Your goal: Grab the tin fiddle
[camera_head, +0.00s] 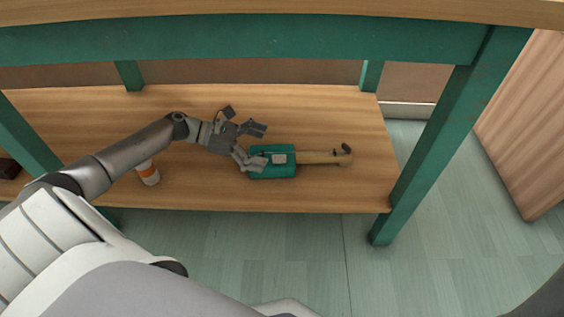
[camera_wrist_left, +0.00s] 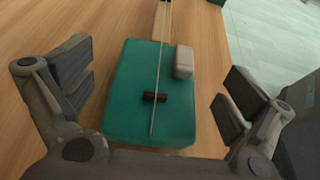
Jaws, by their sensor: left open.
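The tin fiddle (camera_head: 287,172) lies on the lower wooden shelf. It has a teal box body, a pale block and a long wooden neck that points right in the head view, with a dark piece at its end. My left gripper (camera_head: 262,145) is open at the body's left end. In the left wrist view the teal body (camera_wrist_left: 150,115) lies between the spread fingers of my left gripper (camera_wrist_left: 158,98), with a string and a small dark bridge on it. Both fingers look apart from it. My right gripper is not in view.
The shelf (camera_head: 335,115) sits inside a green-framed table, with a green leg (camera_head: 440,130) at the right and a tabletop edge (camera_head: 300,10) above. A wooden cabinet (camera_head: 525,120) is at the far right.

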